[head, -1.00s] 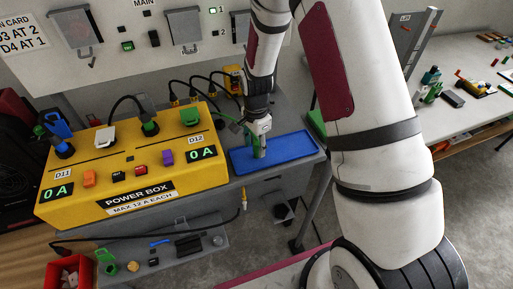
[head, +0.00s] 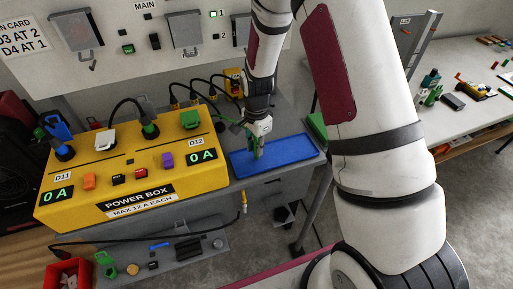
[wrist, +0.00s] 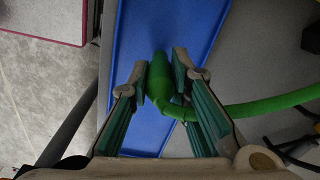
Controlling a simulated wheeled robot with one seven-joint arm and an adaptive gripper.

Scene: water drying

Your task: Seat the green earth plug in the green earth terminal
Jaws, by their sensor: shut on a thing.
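My gripper (head: 257,152) is over the left part of the blue tray (head: 297,158), beside the yellow power box (head: 160,194). In the wrist view my gripper (wrist: 162,82) has its two fingers on either side of the green earth plug (wrist: 160,72), shut on it. A thick green cable (wrist: 250,107) curves from the plug to the right. The blue tray (wrist: 200,20) lies behind the plug; I cannot tell the height between them. In the head view the plug is hard to separate from the green finger pads. I cannot clearly identify the green earth terminal.
The power box carries a green cap (head: 190,119), a white plug (head: 105,139) and a blue plug (head: 57,125). Black cables loop behind it. A grey shelf below holds small parts, with a red bin (head: 69,274) at left. Another bench (head: 470,110) stands at right.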

